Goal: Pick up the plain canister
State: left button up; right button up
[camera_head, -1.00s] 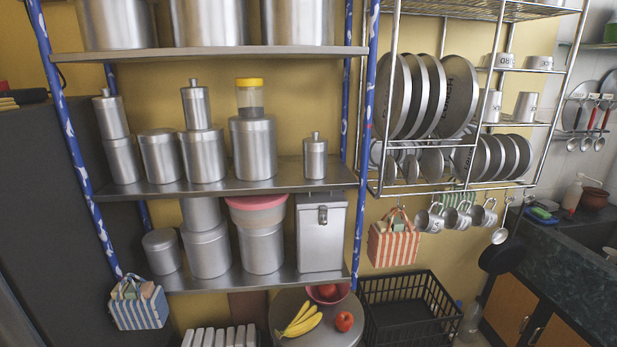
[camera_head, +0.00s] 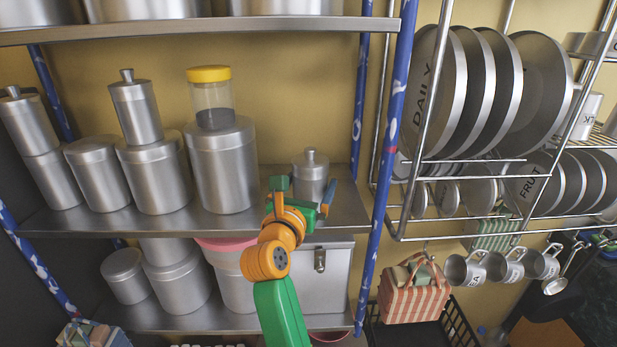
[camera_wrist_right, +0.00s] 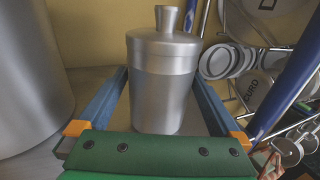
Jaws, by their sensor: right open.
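A small plain steel canister with a knobbed lid (camera_head: 311,172) stands upright on the middle shelf (camera_head: 347,215), near its right end. My right gripper (camera_head: 304,192) is open and reaches in at it from the front. In the right wrist view, the canister (camera_wrist_right: 163,95) stands between the two blue fingers of the gripper (camera_wrist_right: 160,110), one on each side. I cannot tell whether either finger touches it. The orange and green wrist hides the shelf edge below. My left gripper is not in view.
A large canister (camera_head: 222,170) topped by a yellow-lidded jar (camera_head: 212,98) stands left of the small one. A blue shelf post (camera_head: 388,150) and a plate rack (camera_head: 408,230) are close on the right. The upper shelf (camera_head: 150,30) is overhead.

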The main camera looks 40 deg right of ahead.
jog(key=shift+w+d+f, duration=0.4)
jog(key=shift+w+d, duration=0.4)
jog(key=shift+w, duration=0.05)
jog(key=shift+s, duration=0.1)
jog(key=shift+s+a+r, duration=0.1)
jog(key=shift+s+r, duration=0.1)
jog(key=shift+s, duration=0.15)
jog(key=shift+c, duration=1.3)
jog(key=shift+s+a+r, duration=0.15)
jog(key=shift+s+a, duration=0.05)
jog(key=shift+s, duration=0.05)
jog(key=c, duration=0.3)
jog(key=shift+a, duration=0.1)
jog(key=c, duration=0.8)
jog(key=shift+w, duration=0.2)
jog(key=shift+c, duration=0.2)
